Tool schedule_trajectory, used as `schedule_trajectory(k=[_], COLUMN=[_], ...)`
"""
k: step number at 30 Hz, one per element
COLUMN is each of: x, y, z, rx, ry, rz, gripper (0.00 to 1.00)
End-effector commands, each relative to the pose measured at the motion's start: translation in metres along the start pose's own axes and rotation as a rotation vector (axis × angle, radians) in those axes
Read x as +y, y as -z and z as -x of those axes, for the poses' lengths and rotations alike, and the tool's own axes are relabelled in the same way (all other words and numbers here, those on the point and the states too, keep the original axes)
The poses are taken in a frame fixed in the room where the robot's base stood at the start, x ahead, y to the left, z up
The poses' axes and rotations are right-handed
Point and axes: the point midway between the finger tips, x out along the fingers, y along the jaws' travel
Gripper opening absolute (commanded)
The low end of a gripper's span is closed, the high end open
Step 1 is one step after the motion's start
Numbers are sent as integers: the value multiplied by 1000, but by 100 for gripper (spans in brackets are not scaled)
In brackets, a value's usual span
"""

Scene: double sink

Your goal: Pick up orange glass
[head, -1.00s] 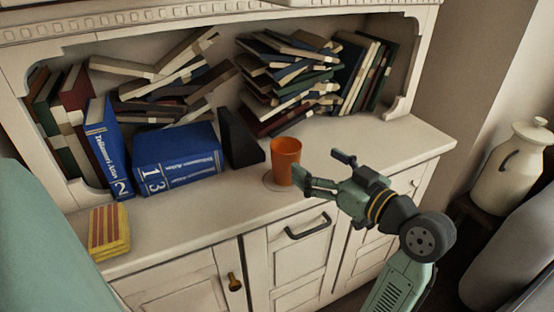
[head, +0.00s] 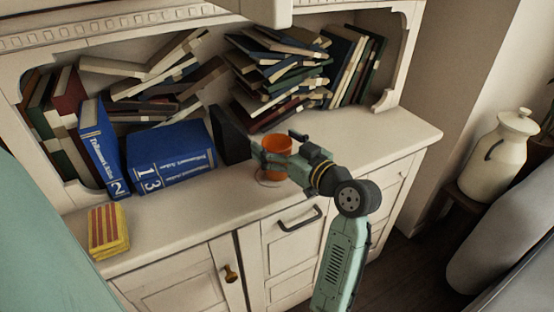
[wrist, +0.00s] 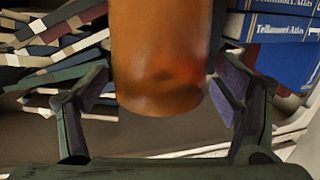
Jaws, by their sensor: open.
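The orange glass (head: 277,145) stands upright on the cabinet's counter, on a small round base or coaster (head: 268,180) that is partly hidden. It also shows large in the wrist view (wrist: 163,55), between the two fingers. My gripper (head: 270,156) is open around the glass, one finger on each side of it. In the wrist view my gripper (wrist: 163,108) shows a gap between the glass and the right finger. My gripper hides part of the glass in the head view.
Blue atlas volumes (head: 172,158) and a dark bookend (head: 229,135) stand left of the glass. A pile of books (head: 275,75) lies behind it. A yellow and red striped stack (head: 108,230) is at the counter's left end. The counter's right part (head: 380,130) is clear.

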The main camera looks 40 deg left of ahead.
Motion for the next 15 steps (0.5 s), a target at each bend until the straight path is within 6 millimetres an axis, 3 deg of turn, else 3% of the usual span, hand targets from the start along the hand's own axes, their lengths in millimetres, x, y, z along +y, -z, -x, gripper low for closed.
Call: schedule_trajectory(k=[3, 15], x=[0, 0], y=[0, 0], z=[0, 0], rx=[0, 1], ry=[0, 0], rz=[0, 0], gripper=[83, 56])
